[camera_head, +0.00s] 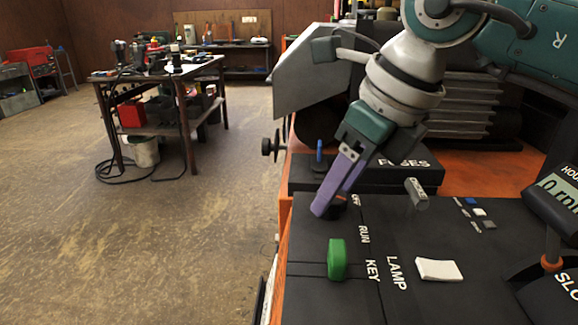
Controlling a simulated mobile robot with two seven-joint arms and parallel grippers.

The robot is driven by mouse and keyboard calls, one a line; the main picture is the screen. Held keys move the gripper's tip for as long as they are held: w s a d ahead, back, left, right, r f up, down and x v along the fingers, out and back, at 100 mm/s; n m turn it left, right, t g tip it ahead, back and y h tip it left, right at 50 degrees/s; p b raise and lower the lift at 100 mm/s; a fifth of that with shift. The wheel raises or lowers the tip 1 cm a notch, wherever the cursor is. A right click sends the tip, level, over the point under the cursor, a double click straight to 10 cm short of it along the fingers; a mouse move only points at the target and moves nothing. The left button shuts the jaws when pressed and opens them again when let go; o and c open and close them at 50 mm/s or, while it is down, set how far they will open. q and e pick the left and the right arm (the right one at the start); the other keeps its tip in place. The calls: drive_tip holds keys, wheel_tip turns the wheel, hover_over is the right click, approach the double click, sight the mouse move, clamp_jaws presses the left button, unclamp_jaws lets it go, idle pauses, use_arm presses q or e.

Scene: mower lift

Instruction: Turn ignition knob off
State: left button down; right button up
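My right gripper (322,211) reaches down from the top right over the dark control panel (310,300). Its purple fingers overlap in this view, so I cannot tell how far apart they are. Their tips are over or beside a small dark knob (340,205), mostly hidden, next to the lettering OFF, RUN and KEY. I take this to be the ignition knob; its setting is hidden, and I cannot tell whether the fingers touch it. My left gripper is not in view.
A green switch (337,260), a white rocker (438,270) and a grey lever (416,194) stand close by on the panel. A raised fuse box (300,180) with a blue pin lies behind. A display unit (560,190) is at right. Open floor and a workbench (150,75) are at left.

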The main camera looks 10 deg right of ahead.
clamp_jaws()
drive_tip(key=shift+f+n+y+b, duration=0.15)
drive_tip(key=shift+n+y+b, duration=0.15)
drive_tip(key=shift+n+b, duration=0.5)
drive_tip(key=n+b, duration=0.2)
drive_tip(key=n+g+y+b, duration=0.1)
drive_tip(key=n+b, duration=0.1)
drive_tip(key=shift+w+d+g+b, duration=0.15)
drive_tip(key=shift+w+g+b, duration=0.05)
drive_tip(key=shift+g+b, duration=0.15)
drive_tip(key=n+g+b, duration=0.1)
drive_tip(key=n+b, duration=0.1)
drive_tip(key=n, duration=0.1)
drive_tip(key=shift+w+r+n+g+b, duration=0.15)
drive_tip(key=shift+n+g+b, duration=0.45)
drive_tip(key=shift+n, duration=1.1)
